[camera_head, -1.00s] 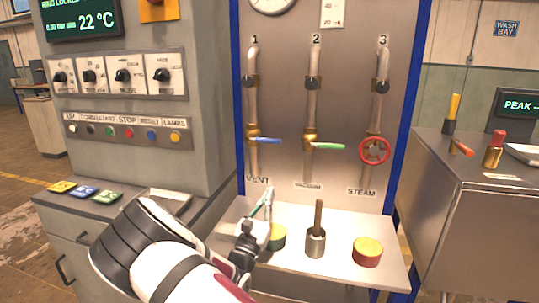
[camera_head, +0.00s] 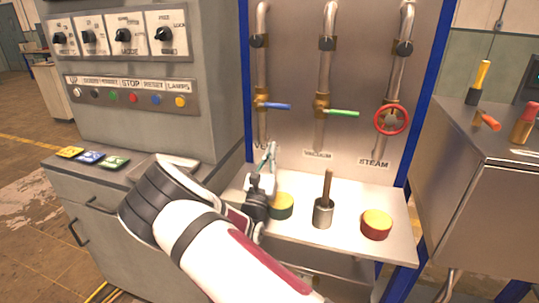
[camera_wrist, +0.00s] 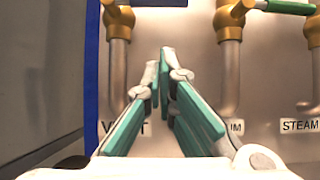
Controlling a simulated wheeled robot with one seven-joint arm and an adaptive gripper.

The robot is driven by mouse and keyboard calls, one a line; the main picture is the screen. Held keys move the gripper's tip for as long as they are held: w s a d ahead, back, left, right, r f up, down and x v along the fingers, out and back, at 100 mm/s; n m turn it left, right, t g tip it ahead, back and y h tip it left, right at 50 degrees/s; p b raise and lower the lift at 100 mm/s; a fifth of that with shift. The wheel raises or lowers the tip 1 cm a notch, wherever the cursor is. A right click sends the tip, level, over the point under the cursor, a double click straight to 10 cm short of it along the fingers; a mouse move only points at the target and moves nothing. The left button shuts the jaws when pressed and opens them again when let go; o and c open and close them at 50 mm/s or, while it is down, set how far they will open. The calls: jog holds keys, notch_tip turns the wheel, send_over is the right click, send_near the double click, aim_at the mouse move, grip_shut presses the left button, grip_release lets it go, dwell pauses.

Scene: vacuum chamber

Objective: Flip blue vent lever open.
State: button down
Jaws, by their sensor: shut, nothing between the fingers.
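The blue vent lever (camera_head: 278,106) sits on the brass valve of the leftmost pipe and points right, lying horizontal. In the wrist view the lever (camera_wrist: 160,3) shows at the top edge, cut off, beside its brass valve (camera_wrist: 118,20). My gripper (camera_head: 268,152) is below the lever and apart from it, in front of the panel near the VENT label. In the wrist view my gripper (camera_wrist: 163,60) has its green-padded fingers together at the tips, with nothing between them, pointing at the panel between the vent and vacuum pipes.
A green vacuum lever (camera_head: 344,113) and a red steam wheel (camera_head: 392,120) are to the right on the same panel. On the shelf (camera_head: 345,215) below stand a green-and-yellow knob (camera_head: 281,206), a metal cup with a rod (camera_head: 323,212) and a red-and-yellow knob (camera_head: 376,224).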

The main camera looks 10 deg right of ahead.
aim_at(277, 106)
jog(key=w+d+r, duration=0.3)
jog(key=w+r, duration=0.2)
jog(key=r, duration=0.2)
jog(key=shift+r, duration=0.2)
jog(key=shift+p, duration=0.35)
jog(key=shift+r+n+t+y+p, duration=0.35)
jog(key=shift+n+y, duration=0.25)
jog(key=shift+n, duration=0.2)
